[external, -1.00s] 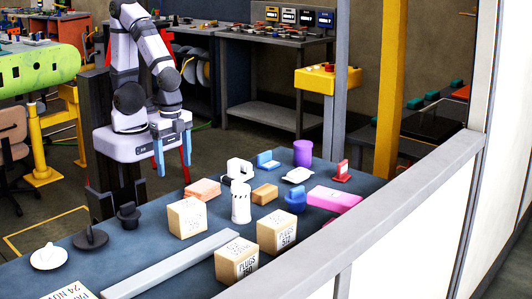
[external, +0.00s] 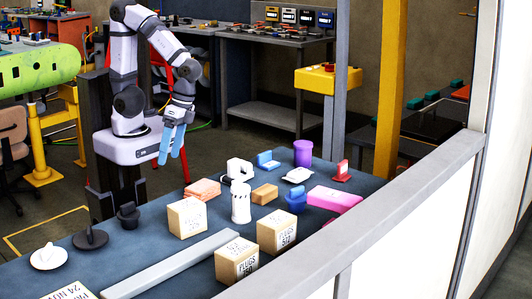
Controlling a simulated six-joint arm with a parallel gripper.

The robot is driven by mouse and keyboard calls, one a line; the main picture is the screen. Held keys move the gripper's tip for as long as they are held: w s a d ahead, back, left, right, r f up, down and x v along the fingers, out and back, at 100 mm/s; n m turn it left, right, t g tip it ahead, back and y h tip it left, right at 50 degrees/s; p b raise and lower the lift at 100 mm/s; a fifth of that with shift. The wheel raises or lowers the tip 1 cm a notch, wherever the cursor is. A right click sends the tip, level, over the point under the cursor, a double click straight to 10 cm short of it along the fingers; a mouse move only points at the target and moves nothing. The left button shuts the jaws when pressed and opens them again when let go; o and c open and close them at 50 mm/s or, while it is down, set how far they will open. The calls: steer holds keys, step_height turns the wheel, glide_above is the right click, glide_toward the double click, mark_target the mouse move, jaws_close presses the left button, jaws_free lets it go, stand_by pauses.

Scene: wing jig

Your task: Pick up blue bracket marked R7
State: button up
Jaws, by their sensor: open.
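A blue bracket (external: 267,160) with an upright plate sits toward the back of the dark table, between a white bracket and a purple cylinder. A second blue piece (external: 295,200), rounded with a raised part, stands nearer the right side. I cannot read an R7 mark on either one. My gripper (external: 170,158) has blue fingers and hangs, empty, beyond the table's back edge, left of both blue pieces. It is open, though its fingers overlap in this view.
The table (external: 150,250) also holds a white bracket (external: 238,171), a white cylinder (external: 241,203), a purple cylinder (external: 303,153), a red bracket (external: 342,172), a pink block (external: 333,200) and several plugs boxes (external: 187,218). A grey bar (external: 175,265) lies in front. A rail (external: 400,200) borders the right.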

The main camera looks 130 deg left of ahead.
steer(key=w+a+n+t+h+b, duration=0.2)
steer(key=w+a+n+t+h, duration=0.15)
steer(key=a+n+t, duration=0.5)
steer(key=w+a+n+t+h+b, duration=0.25)
steer(key=w+a+n+t, duration=0.2)
steer(key=n, duration=0.75)
steer(key=s+a+r+n+t+y, duration=0.1)
steer(key=s+a+n+t+y, duration=0.3)
steer(key=a, duration=0.5)
steer(key=s+a+r+n+t+y, duration=0.1)
steer(key=a+n+t+y, duration=0.1)
steer(key=a+n+y, duration=0.6)
steer(key=m+h, duration=0.2)
steer(key=h, duration=0.1)
glide_toward(265, 153)
steer(key=shift+w+f, duration=0.2)
steer(key=shift+w, duration=0.4)
steer(key=shift+w+f, duration=0.15)
steer(key=shift+w, duration=0.45)
steer(key=shift+w+r+p, duration=0.2)
steer(key=shift+w+p, duration=1.05)
steer(key=shift+w, duration=2.1)
steer(key=shift+w+a+f, duration=0.1)
steer(key=shift+w, duration=0.25)
steer(key=c, duration=1.2)
